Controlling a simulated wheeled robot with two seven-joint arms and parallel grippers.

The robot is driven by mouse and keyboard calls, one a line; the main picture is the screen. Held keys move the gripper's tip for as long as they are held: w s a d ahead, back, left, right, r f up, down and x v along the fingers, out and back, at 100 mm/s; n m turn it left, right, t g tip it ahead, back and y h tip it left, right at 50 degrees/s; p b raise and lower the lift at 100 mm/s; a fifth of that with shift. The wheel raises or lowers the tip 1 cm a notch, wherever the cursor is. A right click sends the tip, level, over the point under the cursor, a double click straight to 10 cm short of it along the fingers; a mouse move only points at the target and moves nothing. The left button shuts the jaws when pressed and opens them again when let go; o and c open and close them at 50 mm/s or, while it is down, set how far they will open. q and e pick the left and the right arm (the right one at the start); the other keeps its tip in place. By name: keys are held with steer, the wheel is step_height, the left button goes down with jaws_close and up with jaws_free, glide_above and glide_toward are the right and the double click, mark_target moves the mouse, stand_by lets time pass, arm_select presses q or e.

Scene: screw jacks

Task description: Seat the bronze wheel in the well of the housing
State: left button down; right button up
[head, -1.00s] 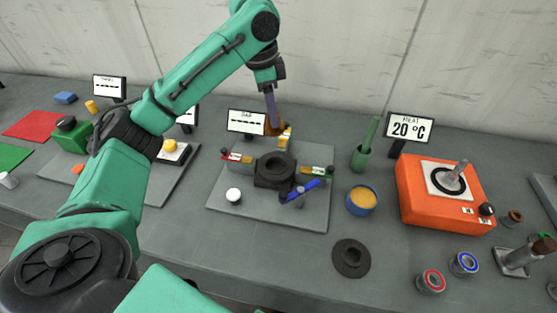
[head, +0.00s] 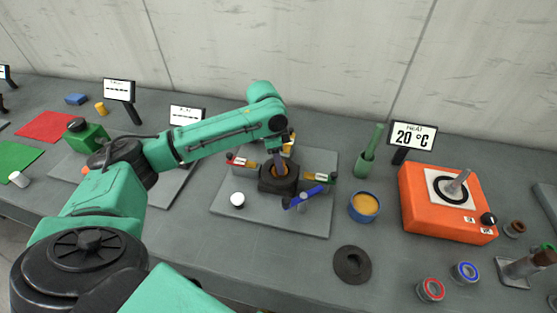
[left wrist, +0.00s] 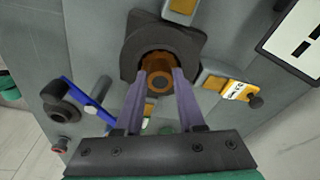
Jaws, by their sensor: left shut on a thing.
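The dark round housing (head: 266,186) stands on a grey board in the middle of the bench; its ring-shaped body fills the top of the left wrist view (left wrist: 192,40). My left gripper (head: 279,163) points down over the housing's opening. Its two purple-grey fingers (left wrist: 157,88) are shut on the bronze wheel (left wrist: 158,82), a round orange-brown part with a hole in its middle. The wheel lies at the mouth of the well, inside the dark rim as seen from the wrist. How deep it sits I cannot tell. My right gripper is not in view.
Coloured clamp arms surround the housing, with a blue lever (head: 304,197) at its front right. A white knob (head: 237,199) is on the board. A yellow-filled blue cup (head: 364,206), a green holder (head: 366,163) and an orange heater (head: 440,215) stand right. A dark disc (head: 352,264) lies in front.

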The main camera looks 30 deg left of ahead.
mark_target(272, 172)
arm_select(q)
steer(key=c, duration=0.5)
jaws_free()
steer(key=shift+f, duration=0.1)
steer(key=r, duration=0.4)
steer(key=a+r+b, duration=0.1)
steer(key=r, duration=0.3)
steer(key=s+r, duration=0.1)
steer(key=r, duration=0.3)
steer(key=shift+s+a+r, duration=0.1)
steer(key=shift+a, duration=0.1)
